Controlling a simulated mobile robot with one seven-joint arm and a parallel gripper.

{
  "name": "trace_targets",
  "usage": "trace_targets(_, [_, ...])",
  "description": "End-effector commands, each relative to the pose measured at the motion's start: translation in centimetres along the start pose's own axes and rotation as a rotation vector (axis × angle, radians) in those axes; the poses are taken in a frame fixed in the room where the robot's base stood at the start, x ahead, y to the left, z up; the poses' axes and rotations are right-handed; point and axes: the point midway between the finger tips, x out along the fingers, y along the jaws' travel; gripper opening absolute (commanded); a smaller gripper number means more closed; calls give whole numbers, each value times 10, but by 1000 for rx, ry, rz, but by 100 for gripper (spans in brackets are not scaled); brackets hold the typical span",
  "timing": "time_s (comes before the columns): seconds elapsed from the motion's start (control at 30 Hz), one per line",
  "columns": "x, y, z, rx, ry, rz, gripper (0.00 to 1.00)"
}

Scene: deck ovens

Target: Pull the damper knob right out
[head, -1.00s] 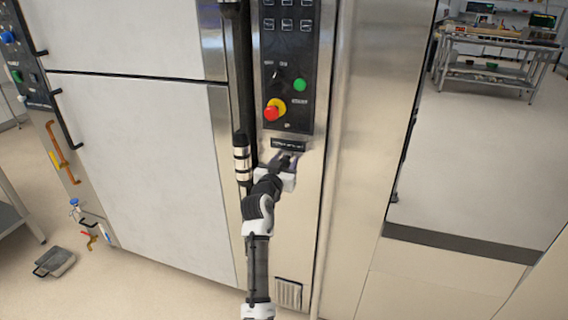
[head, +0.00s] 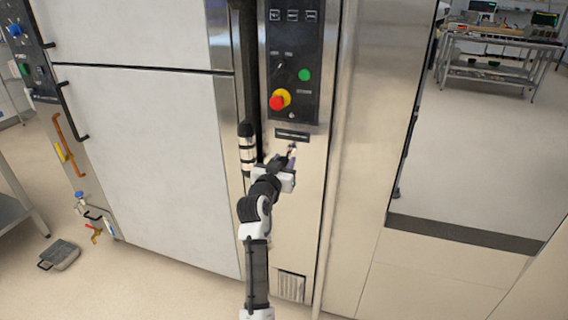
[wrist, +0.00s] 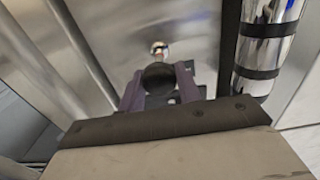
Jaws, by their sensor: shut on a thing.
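The damper knob (wrist: 160,76) is a dark ball in the wrist view, with a bright metal stem (wrist: 158,48) between it and the steel panel. My gripper (wrist: 160,88) is shut on the knob, with one purple finger on each side. In the head view my gripper (head: 287,160) is in front of the narrow steel panel, just below a small dark label plate (head: 292,135). A small pale bit of the stem shows past the fingers there; the knob itself is mostly hidden by them.
Above is a black control panel (head: 294,60) with a red-and-yellow stop button (head: 279,100) and a green button (head: 304,75). A vertical black-and-chrome handle (head: 246,150) stands close on the left. Open floor (head: 475,130) lies at the right.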

Motion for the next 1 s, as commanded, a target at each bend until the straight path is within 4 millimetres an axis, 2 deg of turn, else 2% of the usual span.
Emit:
trace_targets(0.2, [-1,0,2,-3,-5,1,0])
trace_targets(0.23, [-1,0,3,-3,-5,1,36])
trace_targets(0.4, [-1,0,2,-3,-5,0,55])
trace_targets(0.67, [-2,0,2,-2,-4,0,55])
trace_targets(0.77, [-7,-1,3,-3,-3,-1,55])
trace_targets(0.87, [-21,-1,4,-3,-3,-1,55])
trace_targets(1.0, [-52,-2,5,-2,-3,-3,55])
